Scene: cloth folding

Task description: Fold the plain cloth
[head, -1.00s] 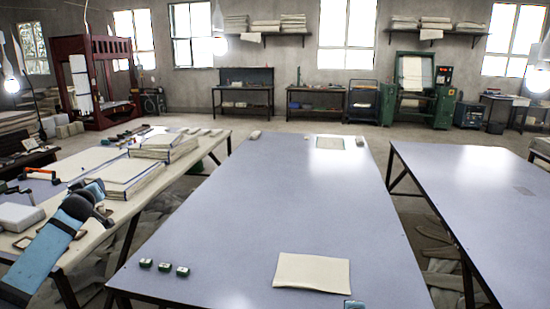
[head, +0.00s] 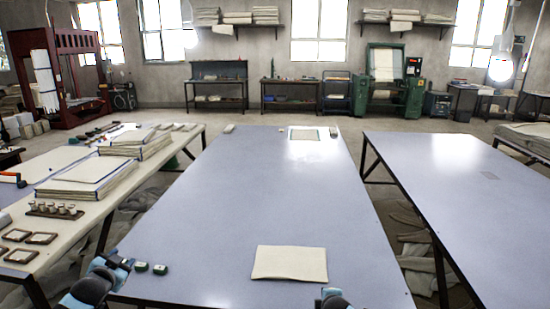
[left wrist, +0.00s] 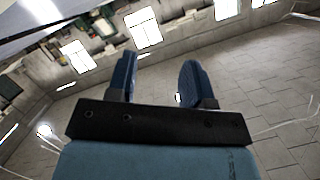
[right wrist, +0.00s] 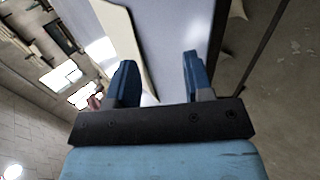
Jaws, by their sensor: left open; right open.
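The plain cream cloth (head: 289,263) lies flat as a rectangle near the front edge of the middle table (head: 250,200). My left gripper (head: 118,262) is at the table's front left corner, well left of the cloth. In the left wrist view its fingers (left wrist: 158,72) are apart with nothing between them. My right gripper (head: 333,294) is low at the front edge, just in front of the cloth's right part. In the right wrist view its fingers (right wrist: 157,68) are apart and empty, with the cloth (right wrist: 120,35) beyond them.
A left table (head: 75,215) carries stacked cloths (head: 88,175) and small parts. A bare table (head: 450,190) stands to the right across a gap. The middle table's centre is clear.

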